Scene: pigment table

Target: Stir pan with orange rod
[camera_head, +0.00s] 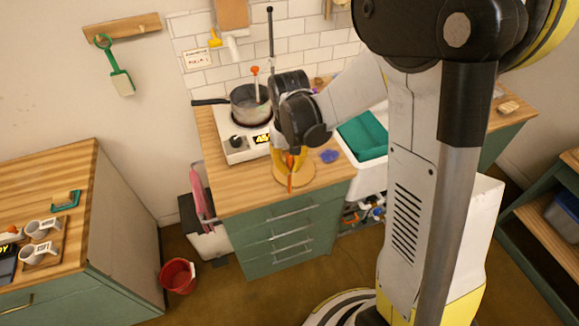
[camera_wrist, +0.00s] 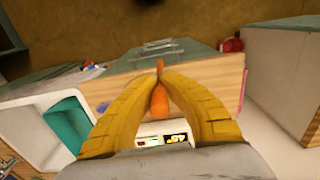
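The pan (camera_head: 250,104) is a grey pot with a dark handle pointing left. It stands on a white hot plate (camera_head: 243,145) with a lit yellow display, whose front also shows in the wrist view (camera_wrist: 150,138). My gripper (camera_head: 291,160) is to the right and in front of the pan, pointing down over the counter. In the wrist view its yellow fingers (camera_wrist: 160,74) close together around the orange rod (camera_wrist: 160,101). The rod's lower end (camera_head: 290,182) shows below the fingers, over a round wooden board (camera_head: 305,181). I cannot tell whether it touches the board.
A pale stick with an orange top (camera_head: 256,82) stands in the pan. A dark upright rod (camera_head: 270,35) rises behind it. A purple-blue item (camera_head: 330,156) lies right of the board, and a teal basin (camera_head: 362,136) is further right. The counter's front left is clear.

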